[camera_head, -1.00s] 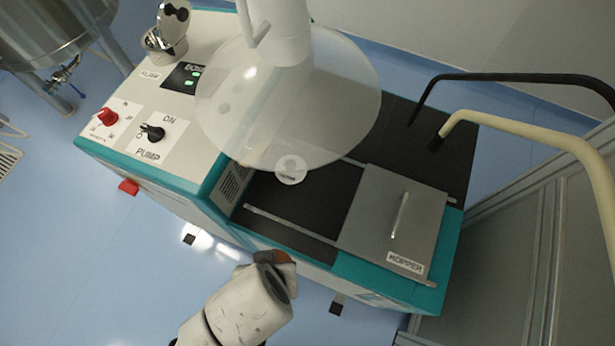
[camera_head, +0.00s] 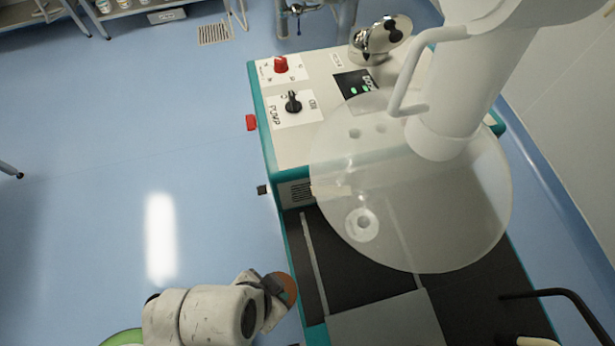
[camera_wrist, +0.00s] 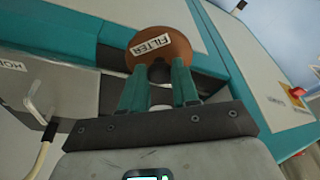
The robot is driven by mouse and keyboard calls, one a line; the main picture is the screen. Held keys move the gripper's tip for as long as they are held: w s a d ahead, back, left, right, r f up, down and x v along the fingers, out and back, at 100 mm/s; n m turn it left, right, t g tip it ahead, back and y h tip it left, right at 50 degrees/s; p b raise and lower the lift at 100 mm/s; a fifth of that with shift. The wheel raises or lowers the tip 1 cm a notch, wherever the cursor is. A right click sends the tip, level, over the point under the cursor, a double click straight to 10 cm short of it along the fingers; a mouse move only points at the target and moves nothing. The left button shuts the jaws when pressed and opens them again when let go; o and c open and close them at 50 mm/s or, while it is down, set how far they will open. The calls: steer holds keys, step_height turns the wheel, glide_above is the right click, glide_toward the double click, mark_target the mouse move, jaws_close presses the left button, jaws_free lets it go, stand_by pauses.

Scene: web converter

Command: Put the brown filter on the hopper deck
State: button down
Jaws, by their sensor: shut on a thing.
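In the head view the filter (camera_head: 287,289) shows partly at the end of my gripper (camera_head: 274,294), by the left side of the machine. The dark hopper deck (camera_head: 345,262) lies to its right, partly under a clear hood. The grey hopper cover (camera_head: 385,322) is cut by the bottom edge; its handle (camera_wrist: 34,98) shows in the wrist view.
The clear round hood (camera_head: 450,215) on a white arm hangs over the deck. A control panel has a red knob (camera_head: 281,65) and a black pump knob (camera_head: 292,102). A black bent rail (camera_head: 560,294) is at lower right. Blue floor (camera_head: 100,160) at left is clear.

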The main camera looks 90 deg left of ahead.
steer(key=w+a, duration=0.1)
steer(key=w, duration=0.4)
steer(key=w+a+p, duration=0.1)
steer(key=w, duration=0.4)
steer(key=w+a+p, duration=0.1)
steer(key=w, duration=0.4)
steer(key=shift+w+a+r, duration=0.1)
steer(key=shift+w+a, duration=0.3)
steer(key=shift+f, duration=1.8)
steer(key=shift+f, duration=0.15)
steer(key=c, duration=0.8)
jaws_free()
steer(key=shift+v, duration=3.9)
steer(key=shift+w, duration=0.15)
